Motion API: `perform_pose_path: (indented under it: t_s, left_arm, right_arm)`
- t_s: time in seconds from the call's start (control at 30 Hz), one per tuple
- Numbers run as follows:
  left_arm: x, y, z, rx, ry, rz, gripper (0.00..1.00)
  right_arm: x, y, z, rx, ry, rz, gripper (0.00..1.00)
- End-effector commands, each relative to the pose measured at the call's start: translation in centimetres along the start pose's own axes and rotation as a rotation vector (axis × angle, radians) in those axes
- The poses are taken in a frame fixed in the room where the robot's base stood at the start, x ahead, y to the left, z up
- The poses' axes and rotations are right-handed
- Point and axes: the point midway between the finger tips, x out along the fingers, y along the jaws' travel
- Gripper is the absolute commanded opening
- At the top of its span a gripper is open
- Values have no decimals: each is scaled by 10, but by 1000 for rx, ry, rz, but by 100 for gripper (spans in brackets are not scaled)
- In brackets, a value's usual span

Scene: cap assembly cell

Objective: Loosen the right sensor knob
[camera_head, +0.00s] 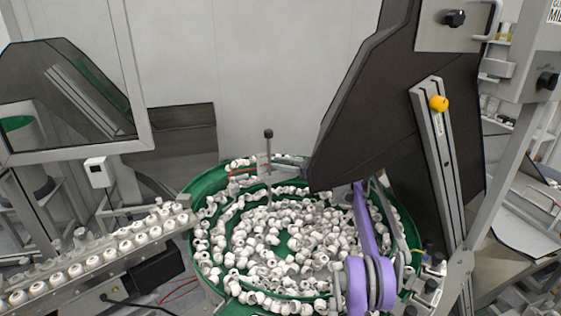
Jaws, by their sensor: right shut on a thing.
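My right arm, purple, reaches over the right side of the green bowl feeder (190,190). Its far end, with my right gripper (357,189), is at the lower edge of the big dark panel, which partly covers it. The gripper is shut on a small part there, apparently the right sensor knob. The knob itself is hidden by the gripper and the panel, so its shape and turn cannot be told. My left gripper is not in view.
Many white caps (290,235) fill the bowl. A thin rod with a dark top (268,134) stands at its back. The dark panel (385,120) hangs close above my right arm. A rail of white caps (110,254) runs at left. A slanted metal post (436,150) stands right.

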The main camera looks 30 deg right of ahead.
Motion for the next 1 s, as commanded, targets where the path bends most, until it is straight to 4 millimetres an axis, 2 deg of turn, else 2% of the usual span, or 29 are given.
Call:
perform_pose_path:
  t_s: [0.53,0.57,0.7,1.0]
  left_arm:
    - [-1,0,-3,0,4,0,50]
    - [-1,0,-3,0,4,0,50]
    - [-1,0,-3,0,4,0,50]
    - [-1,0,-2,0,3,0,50]
  right_arm:
    - [0,1,2,1,-4,24,0]
    - [0,1,2,1,-4,24,51]
    - [0,1,1,1,-3,24,76]
    - [-1,1,0,1,-2,24,76]
